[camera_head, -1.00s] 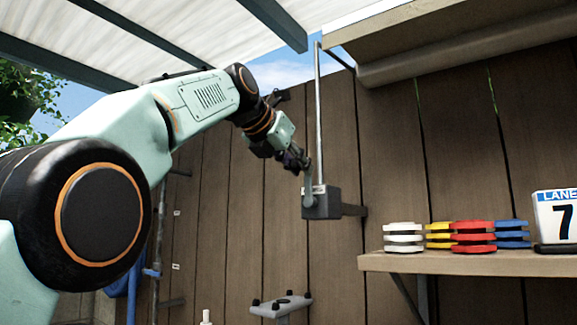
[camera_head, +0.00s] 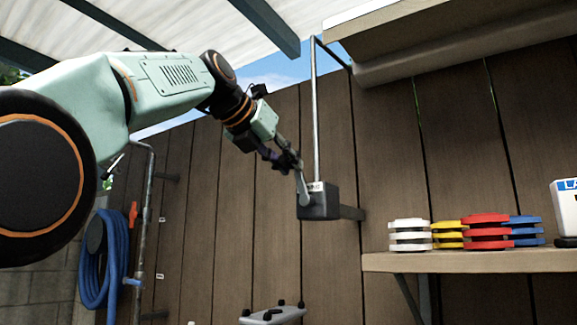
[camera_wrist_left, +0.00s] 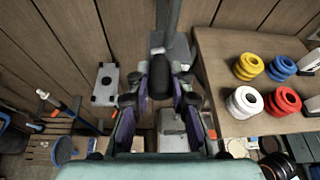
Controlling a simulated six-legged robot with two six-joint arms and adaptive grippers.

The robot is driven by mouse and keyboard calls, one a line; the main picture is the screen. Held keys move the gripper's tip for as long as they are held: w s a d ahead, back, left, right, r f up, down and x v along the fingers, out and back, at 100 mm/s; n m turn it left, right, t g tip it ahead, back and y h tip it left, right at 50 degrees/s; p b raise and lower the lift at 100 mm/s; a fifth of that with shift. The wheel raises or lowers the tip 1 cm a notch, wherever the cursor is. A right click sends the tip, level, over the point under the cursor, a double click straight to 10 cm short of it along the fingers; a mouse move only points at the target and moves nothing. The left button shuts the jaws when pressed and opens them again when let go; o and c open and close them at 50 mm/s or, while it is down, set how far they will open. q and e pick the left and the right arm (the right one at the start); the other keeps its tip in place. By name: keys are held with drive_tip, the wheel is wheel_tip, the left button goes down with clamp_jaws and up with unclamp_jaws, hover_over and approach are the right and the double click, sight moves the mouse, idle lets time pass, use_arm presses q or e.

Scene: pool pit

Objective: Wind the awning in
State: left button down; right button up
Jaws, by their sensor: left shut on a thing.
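The awning winder is a dark grey box (camera_head: 318,203) on a wall bracket, with a grey crank arm (camera_head: 304,187) on its left face and a metal rod rising from it. My left gripper (camera_head: 285,163) is at the crank's upper end. In the left wrist view, my left gripper (camera_wrist_left: 160,98) is shut around the dark crank grip (camera_wrist_left: 160,76), between its two fingers. The pale awning (camera_head: 190,22) spreads overhead between dark green beams. My right gripper is not in view.
A wooden shelf (camera_head: 470,262) to the right holds stacks of white, yellow, red and blue rings and a number sign. A blue hose (camera_head: 103,260) hangs at the left. A small grey stand (camera_head: 272,315) is below the winder. The plank wall is close behind.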

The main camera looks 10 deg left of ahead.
use_arm(q)
drive_tip(key=shift+a+r+n+p, duration=0.1)
drive_tip(key=shift+a+n+p, duration=0.15)
drive_tip(key=shift+n+p, duration=0.05)
drive_tip(key=shift+w+a+n+h+p, duration=0.2)
drive_tip(key=shift+a+n+h+p, duration=0.15)
drive_tip(key=shift+h+p, duration=0.2)
drive_tip(key=w+a+f+n+h+p, duration=0.1)
drive_tip(key=a+f+n+h, duration=0.2)
drive_tip(key=n, duration=0.4)
drive_tip(key=shift+w+a+f+h, duration=0.2)
drive_tip(key=shift+a+f+h, duration=0.3)
drive_tip(key=shift+f, duration=0.85)
drive_tip(key=shift+d+f+n, duration=0.1)
drive_tip(key=shift+d+n, duration=0.05)
drive_tip(key=shift+n, duration=0.2)
